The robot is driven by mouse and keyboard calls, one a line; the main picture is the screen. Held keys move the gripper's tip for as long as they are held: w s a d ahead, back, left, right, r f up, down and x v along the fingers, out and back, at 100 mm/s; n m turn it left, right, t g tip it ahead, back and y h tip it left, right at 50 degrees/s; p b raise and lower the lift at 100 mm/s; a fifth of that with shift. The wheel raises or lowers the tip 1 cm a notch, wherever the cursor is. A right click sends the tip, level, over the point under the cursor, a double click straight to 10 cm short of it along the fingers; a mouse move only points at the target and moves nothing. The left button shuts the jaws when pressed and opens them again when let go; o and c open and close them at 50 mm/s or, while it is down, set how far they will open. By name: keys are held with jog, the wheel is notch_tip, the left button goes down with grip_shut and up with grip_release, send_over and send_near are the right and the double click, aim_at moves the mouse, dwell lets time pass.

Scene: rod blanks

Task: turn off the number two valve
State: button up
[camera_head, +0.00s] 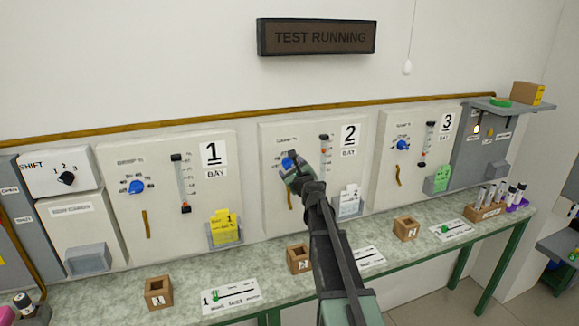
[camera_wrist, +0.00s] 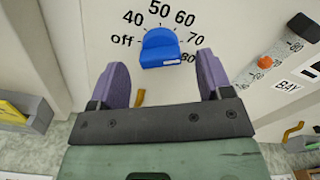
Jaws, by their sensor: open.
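The number two bay panel (camera_head: 270,140) is on the wall, marked with a large 2 (camera_head: 350,135). Its blue knob (camera_head: 287,162) is partly hidden by my gripper (camera_head: 292,172). In the wrist view the blue knob (camera_wrist: 160,48) sits below a dial scale (camera_wrist: 160,10) reading off, 40, 50, 60, 70 and 80. I cannot tell its exact setting. My gripper (camera_wrist: 164,85) is open, with purple fingers either side of and short of the knob. Nothing shows between the fingers.
Bay 1's blue knob (camera_head: 137,187) is to the left and bay 3's blue knob (camera_head: 402,145) to the right. Bay 2's slider gauge (camera_head: 324,158) and card holder (camera_head: 349,203) are right of my gripper. A green-edged bench (camera_head: 190,272) runs below with small wooden boxes.

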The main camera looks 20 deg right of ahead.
aim_at(290, 165)
jog(key=w, duration=0.3)
jog(key=shift+w+d, duration=0.1)
jog(key=shift+d, duration=0.05)
jog(key=c, duration=0.9)
